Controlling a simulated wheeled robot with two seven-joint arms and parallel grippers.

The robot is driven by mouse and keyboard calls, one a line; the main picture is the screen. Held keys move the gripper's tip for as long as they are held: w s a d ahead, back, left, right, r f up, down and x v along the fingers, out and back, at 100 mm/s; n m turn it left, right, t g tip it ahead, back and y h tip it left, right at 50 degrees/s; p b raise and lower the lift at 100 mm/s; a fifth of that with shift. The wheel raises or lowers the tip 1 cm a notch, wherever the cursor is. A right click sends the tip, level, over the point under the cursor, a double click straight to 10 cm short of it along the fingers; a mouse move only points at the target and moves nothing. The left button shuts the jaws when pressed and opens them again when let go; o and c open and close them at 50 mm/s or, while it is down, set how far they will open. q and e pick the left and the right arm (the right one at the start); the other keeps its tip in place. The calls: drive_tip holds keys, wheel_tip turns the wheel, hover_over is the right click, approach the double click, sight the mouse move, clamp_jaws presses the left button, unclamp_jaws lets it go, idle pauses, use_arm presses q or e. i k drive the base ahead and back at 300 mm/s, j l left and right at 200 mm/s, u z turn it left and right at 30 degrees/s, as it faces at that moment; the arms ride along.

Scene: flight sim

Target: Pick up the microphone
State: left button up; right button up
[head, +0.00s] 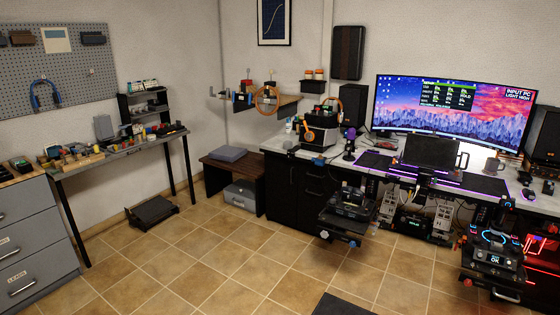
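A small microphone with a purple head (350,133) stands upright on a short dark stand on the desk (390,155). It is left of the wide curved monitor (453,105), beside a dark box-like device with orange headphones (319,132). It is small and far off, so its base is hard to make out. Neither of my grippers is in view.
Black control units (347,212) and (495,258) jut out from the desk's front. A workbench (130,150) stands left, with a black tray-like object (152,212) on the floor. The tiled floor (240,260) is mostly clear.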

sight(348, 158)
drive_tip(key=i+z, duration=0.15)
drive_tip(key=i, duration=0.4)
drive_tip(key=i+j+z, duration=0.2)
drive_tip(key=i, duration=0.3)
drive_tip(key=i+j+z, duration=0.15)
drive_tip(key=i, duration=0.4)
drive_tip(key=i+j+z, duration=0.2)
drive_tip(key=i, duration=0.3)
drive_tip(key=i+j+z, duration=1)
drive_tip(key=j, duration=0.35)
